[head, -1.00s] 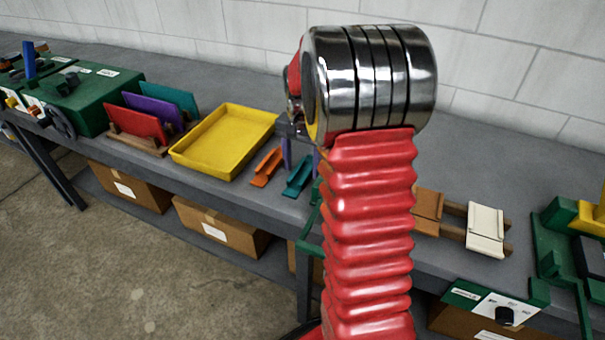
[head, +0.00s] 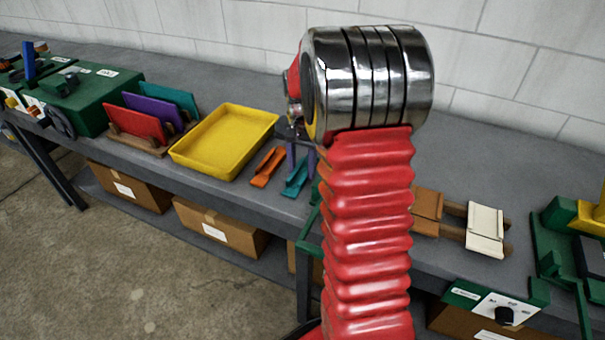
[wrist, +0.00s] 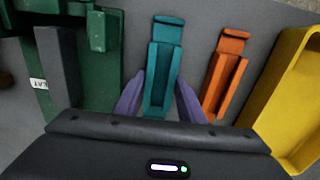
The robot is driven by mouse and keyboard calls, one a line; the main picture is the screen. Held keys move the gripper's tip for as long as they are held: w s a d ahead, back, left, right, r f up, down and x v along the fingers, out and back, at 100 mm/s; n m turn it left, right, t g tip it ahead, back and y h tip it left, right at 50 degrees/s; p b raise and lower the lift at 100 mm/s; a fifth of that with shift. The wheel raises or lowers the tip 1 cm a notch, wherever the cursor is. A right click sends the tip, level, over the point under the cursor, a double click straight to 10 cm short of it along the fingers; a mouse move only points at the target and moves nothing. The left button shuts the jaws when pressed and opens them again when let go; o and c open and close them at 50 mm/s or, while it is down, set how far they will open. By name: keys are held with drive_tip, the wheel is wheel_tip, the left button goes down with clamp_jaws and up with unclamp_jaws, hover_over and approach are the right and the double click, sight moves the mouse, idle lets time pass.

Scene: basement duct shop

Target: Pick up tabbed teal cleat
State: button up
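The teal cleat (wrist: 163,62) lies on the grey bench, a long channel with a tab at its far end in the wrist view. In the head view it shows (head: 295,179) just below my gripper. My gripper (wrist: 160,77) has two purple fingers, one on each side of the teal cleat in the wrist view. They are apart, with the cleat's channel between them; I cannot tell whether they touch it. In the head view my gripper (head: 301,156) is partly hidden behind my arm.
An orange cleat (wrist: 223,73) lies close beside the teal one. A yellow tray (head: 207,164) stands beyond it. A green fixture (wrist: 98,62) stands on the cleat's other side. A rack with red, purple and teal plates (head: 152,148) is at the left.

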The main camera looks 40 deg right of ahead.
sight(302, 175)
drive_tip(key=c, duration=0.5)
drive_tip(key=shift+r, duration=0.1)
drive_tip(key=shift+c, duration=0.2)
wheel_tip(302, 175, up, 10)
idle(0.7)
